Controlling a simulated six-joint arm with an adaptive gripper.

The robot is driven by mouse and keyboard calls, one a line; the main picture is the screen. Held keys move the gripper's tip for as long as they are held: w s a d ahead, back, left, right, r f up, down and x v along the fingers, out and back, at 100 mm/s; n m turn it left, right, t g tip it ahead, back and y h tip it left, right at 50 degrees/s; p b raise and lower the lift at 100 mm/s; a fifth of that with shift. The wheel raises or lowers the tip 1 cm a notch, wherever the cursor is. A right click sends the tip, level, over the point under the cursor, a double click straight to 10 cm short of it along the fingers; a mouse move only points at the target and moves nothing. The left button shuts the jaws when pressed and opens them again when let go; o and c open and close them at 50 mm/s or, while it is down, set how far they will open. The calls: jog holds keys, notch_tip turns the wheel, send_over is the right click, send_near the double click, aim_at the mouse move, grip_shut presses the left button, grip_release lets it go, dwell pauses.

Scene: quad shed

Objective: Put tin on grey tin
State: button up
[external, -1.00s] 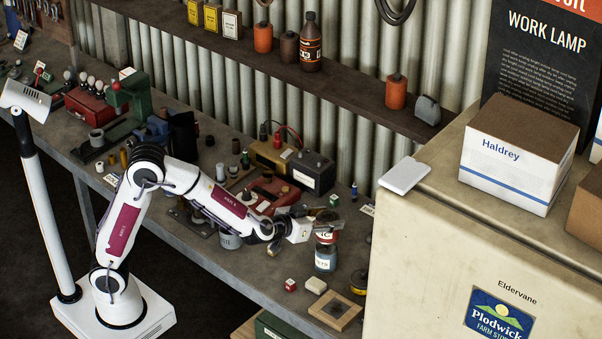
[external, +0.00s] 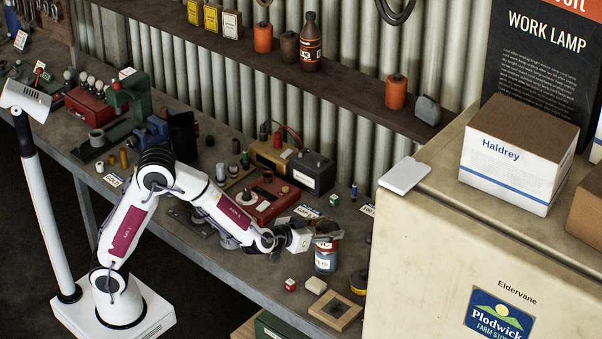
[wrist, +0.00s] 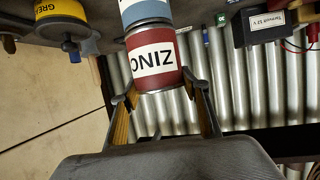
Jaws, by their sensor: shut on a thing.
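The red tin (wrist: 152,58) with a white label reading ZINC sits between the fingertips of my gripper (wrist: 158,84) in the wrist view. My gripper is shut on it. The blue-grey tin (wrist: 147,12) shows directly past the red tin, cut off by the top edge. In the external view the red tin (external: 327,244) is upright over the grey tin (external: 325,261), lined up with it and seemingly touching it. My gripper (external: 328,233) covers the red tin's upper part.
A wooden frame (external: 336,311), a pale block (external: 316,285) and a small red box (external: 290,285) lie in front on the bench. A yellow tin (wrist: 60,17) stands close beside the grey tin. The cream cabinet (external: 450,250) rises to the right.

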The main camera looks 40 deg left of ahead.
jog(key=shift+f, duration=0.1)
jog(key=o, duration=1.2)
jog(key=shift+o, duration=0.2)
jog(key=shift+s+r, duration=0.1)
jog(key=shift+r, duration=0.1)
jog(key=v, duration=1.1)
jog(key=shift+s, duration=0.35)
jog(key=shift+r, duration=0.15)
